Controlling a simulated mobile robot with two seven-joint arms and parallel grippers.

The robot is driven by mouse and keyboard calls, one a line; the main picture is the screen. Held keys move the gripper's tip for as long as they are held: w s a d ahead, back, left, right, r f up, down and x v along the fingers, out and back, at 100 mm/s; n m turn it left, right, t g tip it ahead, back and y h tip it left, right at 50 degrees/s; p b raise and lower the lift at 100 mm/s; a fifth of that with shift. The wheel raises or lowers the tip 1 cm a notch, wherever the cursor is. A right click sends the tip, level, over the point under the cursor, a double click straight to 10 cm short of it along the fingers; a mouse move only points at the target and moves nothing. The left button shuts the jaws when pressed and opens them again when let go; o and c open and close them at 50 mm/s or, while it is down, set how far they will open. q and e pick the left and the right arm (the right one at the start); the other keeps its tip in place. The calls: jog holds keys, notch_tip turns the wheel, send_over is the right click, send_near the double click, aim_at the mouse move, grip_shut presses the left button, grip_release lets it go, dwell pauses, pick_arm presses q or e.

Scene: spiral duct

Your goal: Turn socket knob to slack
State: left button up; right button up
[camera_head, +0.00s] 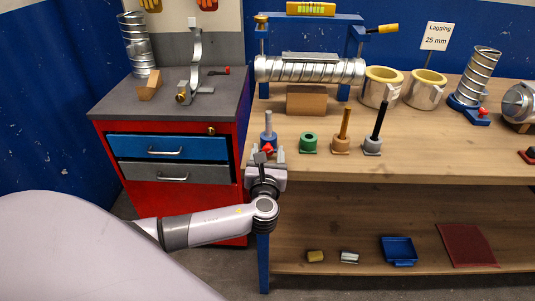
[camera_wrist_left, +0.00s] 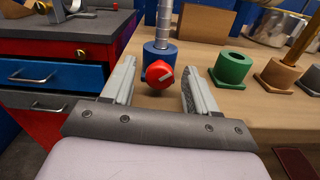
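A blue socket (camera_head: 268,137) with a silver rod standing upright in it sits at the front left edge of the workbench. A red knob (camera_head: 267,149) is on its front. In the left wrist view the red knob (camera_wrist_left: 160,74) faces me with a pale slanted pointer mark, and the blue socket (camera_wrist_left: 155,54) is behind it. My left gripper (camera_head: 266,157) is open, its fingers pointing at the socket. In the left wrist view my left gripper (camera_wrist_left: 160,86) has one finger on each side of the knob, with gaps. My right gripper is out of view.
Green (camera_head: 308,143), tan (camera_head: 341,145) and grey (camera_head: 372,145) sockets stand to the right on the workbench (camera_head: 440,150). A spiral duct (camera_head: 310,70) lies behind. A red cabinet (camera_head: 180,195) with blue and grey drawers stands to the left.

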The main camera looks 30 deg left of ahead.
pick_arm(q)
jog(key=c, duration=0.9)
jog(key=shift+c, duration=0.2)
jog(key=shift+n, duration=0.3)
jog(key=n+b, duration=0.1)
jog(key=n, duration=0.2)
jog(key=shift+f, duration=0.15)
jog(key=shift+s+n+b, duration=0.1)
jog(key=shift+n+b, duration=0.5)
jog(key=shift+n, duration=0.9)
jog(key=o, duration=1.1)
jog(key=shift+c, duration=0.2)
